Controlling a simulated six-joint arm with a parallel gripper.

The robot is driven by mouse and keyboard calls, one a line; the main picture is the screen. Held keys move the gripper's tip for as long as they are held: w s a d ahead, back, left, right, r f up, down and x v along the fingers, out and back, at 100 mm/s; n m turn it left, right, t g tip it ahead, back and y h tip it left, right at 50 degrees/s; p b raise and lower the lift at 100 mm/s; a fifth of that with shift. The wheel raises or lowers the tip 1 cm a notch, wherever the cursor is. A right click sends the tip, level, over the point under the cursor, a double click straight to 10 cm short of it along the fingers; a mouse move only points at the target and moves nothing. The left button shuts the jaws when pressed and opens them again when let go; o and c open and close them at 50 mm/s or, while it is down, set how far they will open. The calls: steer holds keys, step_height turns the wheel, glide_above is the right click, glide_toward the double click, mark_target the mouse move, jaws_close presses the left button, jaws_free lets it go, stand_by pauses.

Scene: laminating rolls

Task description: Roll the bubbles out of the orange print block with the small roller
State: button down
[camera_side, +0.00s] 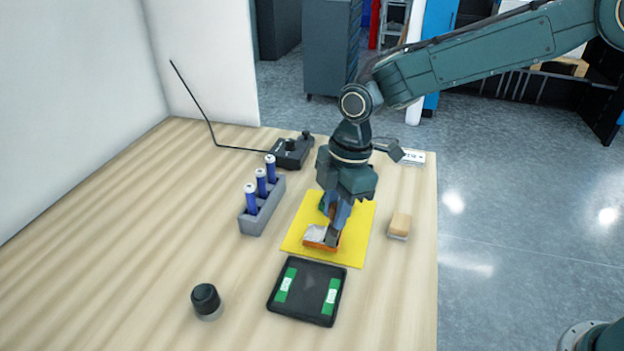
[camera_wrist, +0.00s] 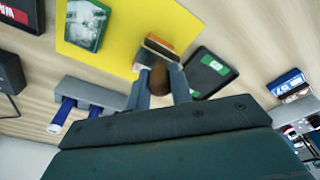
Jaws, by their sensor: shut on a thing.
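The orange print block (camera_side: 313,242) lies on the yellow mat (camera_side: 358,250), with a pale print on top. My gripper (camera_side: 337,226) is low over its right part, fingers pointing down. In the wrist view the fingers (camera_wrist: 161,74) are shut on a brown rounded handle (camera_wrist: 159,82), which appears to be the small roller's. The roller's working end is mostly hidden, so I cannot tell whether it touches the print. The orange block (camera_wrist: 160,46) shows just beyond the fingertips. A green print block (camera_wrist: 85,24) lies on the same mat, mostly hidden by my gripper in the side view.
A black tray (camera_side: 307,292) with two green-and-white pieces lies in front of the mat. A grey rack (camera_side: 263,213) of blue cylinders stands left. A tan block (camera_side: 400,225) lies right, near the table edge. A black knob (camera_side: 206,299) stands front left; a black device (camera_side: 293,151) sits behind.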

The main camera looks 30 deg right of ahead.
steer(key=shift+w+a, duration=0.4)
steer(key=shift+a, duration=0.05)
stand_by(0.6)
steer(key=shift+w+a, duration=0.2)
steer(key=shift+w+a, duration=0.5)
stand_by(0.4)
steer(key=shift+w+a, duration=0.15)
steer(key=shift+w+a+f, duration=0.1)
steer(key=shift+w+a, duration=0.2)
stand_by(0.3)
steer(key=shift+s+d, duration=0.1)
steer(key=shift+s+d, duration=0.25)
